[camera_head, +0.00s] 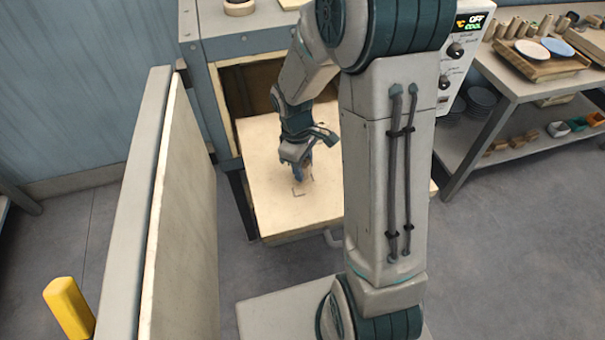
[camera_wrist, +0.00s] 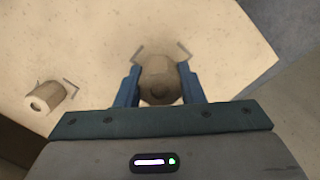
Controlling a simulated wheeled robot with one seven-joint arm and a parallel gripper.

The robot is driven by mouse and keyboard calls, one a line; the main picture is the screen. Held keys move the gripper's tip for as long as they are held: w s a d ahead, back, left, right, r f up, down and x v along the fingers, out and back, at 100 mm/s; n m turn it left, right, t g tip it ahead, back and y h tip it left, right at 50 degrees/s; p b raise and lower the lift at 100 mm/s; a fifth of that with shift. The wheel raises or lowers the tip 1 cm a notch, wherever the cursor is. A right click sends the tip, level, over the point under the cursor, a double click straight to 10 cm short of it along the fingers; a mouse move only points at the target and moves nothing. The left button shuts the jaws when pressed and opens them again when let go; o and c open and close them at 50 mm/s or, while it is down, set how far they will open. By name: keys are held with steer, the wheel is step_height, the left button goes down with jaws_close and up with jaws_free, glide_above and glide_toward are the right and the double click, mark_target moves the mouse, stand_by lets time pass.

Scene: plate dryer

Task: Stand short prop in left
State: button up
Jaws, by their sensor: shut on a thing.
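My gripper (camera_wrist: 160,72) is shut on a pale grey-brown round prop (camera_wrist: 160,86), with one blue finger on each side. I see the prop from above, upright or nearly so, among dark corner marks on a cream shelf (camera_wrist: 85,40). I cannot tell whether its base touches the shelf. A second pale prop (camera_wrist: 47,96) with a hole in its end is at the left, beside another corner mark. In the head view, my gripper (camera_head: 303,168) points down over the cream shelf (camera_head: 270,205); the held prop is hard to make out there.
The shelf juts from a grey open-fronted cabinet (camera_head: 225,120). A thick open door (camera_head: 180,200) stands at the left. A control panel (camera_head: 460,50) and a table (camera_head: 520,95) with plates are at the right. A yellow post (camera_head: 69,307) is at lower left.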

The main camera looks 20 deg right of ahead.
steer(key=shift+f, duration=2.05)
steer(key=shift+f, duration=0.2)
steer(key=o, duration=1)
steer(key=shift+o, duration=0.2)
steer(key=shift+r, duration=0.1)
